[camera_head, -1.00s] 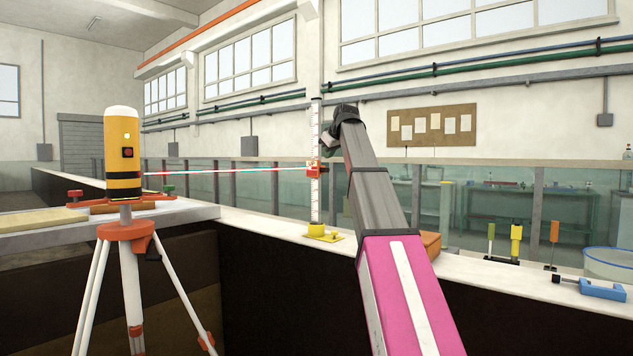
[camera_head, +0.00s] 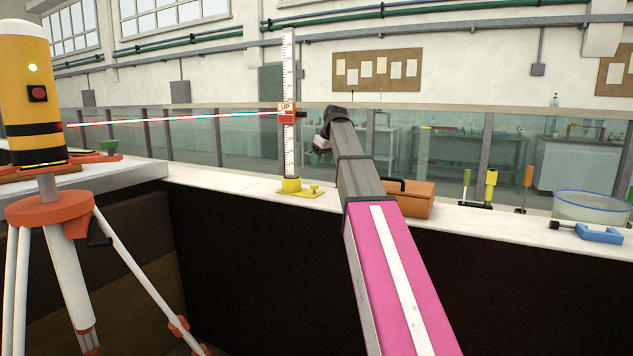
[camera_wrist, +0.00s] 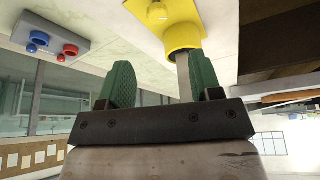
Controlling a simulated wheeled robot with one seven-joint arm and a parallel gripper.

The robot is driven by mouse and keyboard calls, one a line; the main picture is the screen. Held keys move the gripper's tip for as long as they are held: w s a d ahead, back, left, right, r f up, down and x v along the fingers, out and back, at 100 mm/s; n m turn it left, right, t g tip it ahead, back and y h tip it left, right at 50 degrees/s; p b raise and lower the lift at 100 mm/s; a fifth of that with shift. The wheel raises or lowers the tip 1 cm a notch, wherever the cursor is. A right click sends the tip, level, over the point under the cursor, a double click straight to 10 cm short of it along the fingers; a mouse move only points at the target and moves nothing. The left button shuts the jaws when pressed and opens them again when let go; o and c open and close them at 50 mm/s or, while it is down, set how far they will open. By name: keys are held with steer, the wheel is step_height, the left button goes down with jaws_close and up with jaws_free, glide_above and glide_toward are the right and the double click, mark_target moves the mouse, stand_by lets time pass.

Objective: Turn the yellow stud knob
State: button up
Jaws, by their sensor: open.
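In the head view my gripper is mostly hidden by my wrist.
An orange case (camera_head: 408,200) stands on the ledge right of the staff. A yellow laser level (camera_head: 30,100) on a tripod is at left, its beam reaching the red slider (camera_head: 287,113). A blue clamp (camera_head: 600,234) lies at right. A box with red and blue knobs (camera_wrist: 50,40) shows in the wrist view.

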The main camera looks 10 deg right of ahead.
mark_target(315, 185)
steer(key=x, duration=1.1)
steer(key=shift+d+f, duration=0.1)
steer(key=shift+d, duration=0.1)
steer(key=c, duration=0.9)
